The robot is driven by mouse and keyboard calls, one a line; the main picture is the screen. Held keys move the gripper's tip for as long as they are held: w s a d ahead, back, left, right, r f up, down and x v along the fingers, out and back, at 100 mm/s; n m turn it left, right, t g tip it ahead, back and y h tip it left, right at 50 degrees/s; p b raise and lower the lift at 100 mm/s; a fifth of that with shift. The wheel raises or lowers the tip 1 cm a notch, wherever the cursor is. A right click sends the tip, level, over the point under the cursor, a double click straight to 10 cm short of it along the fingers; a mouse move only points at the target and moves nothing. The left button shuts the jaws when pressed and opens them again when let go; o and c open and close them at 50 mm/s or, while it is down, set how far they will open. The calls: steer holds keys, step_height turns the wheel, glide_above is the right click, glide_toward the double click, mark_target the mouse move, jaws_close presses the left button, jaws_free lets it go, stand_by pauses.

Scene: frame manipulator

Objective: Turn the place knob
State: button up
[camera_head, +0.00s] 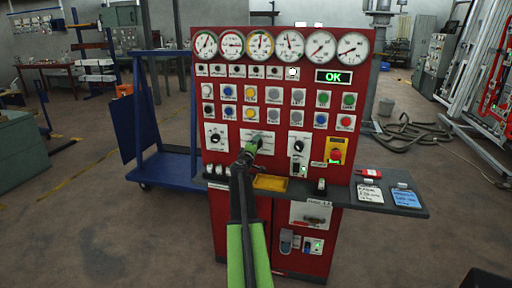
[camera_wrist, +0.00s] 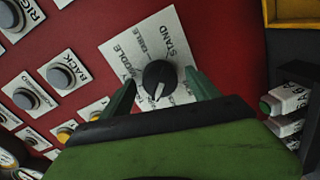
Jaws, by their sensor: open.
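The place knob (camera_wrist: 158,74) is a round black knob with a white pointer line, on a white label with words such as STAND, TABLE and MIDDLE. In the wrist view its pointer line points down toward my gripper, away from the word STAND. My gripper (camera_wrist: 160,80) is open, with one green finger on each side of the knob. Gaps show between the fingers and the knob, and I cannot tell how deep the tips reach. In the head view my gripper (camera_head: 250,151) is at the middle label of the red panel and mostly hides the knob.
The red panel (camera_head: 230,171) also has gauges, several buttons, a left knob (camera_head: 215,138), a right knob (camera_head: 297,145) and a red emergency button (camera_head: 336,154). A yellow tray (camera_head: 271,183) is just below my gripper.

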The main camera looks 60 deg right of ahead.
steer(key=p+v, duration=0.1)
steer(key=v, duration=1.6)
steer(key=shift+a, duration=0.25)
steer(key=shift+r, duration=0.1)
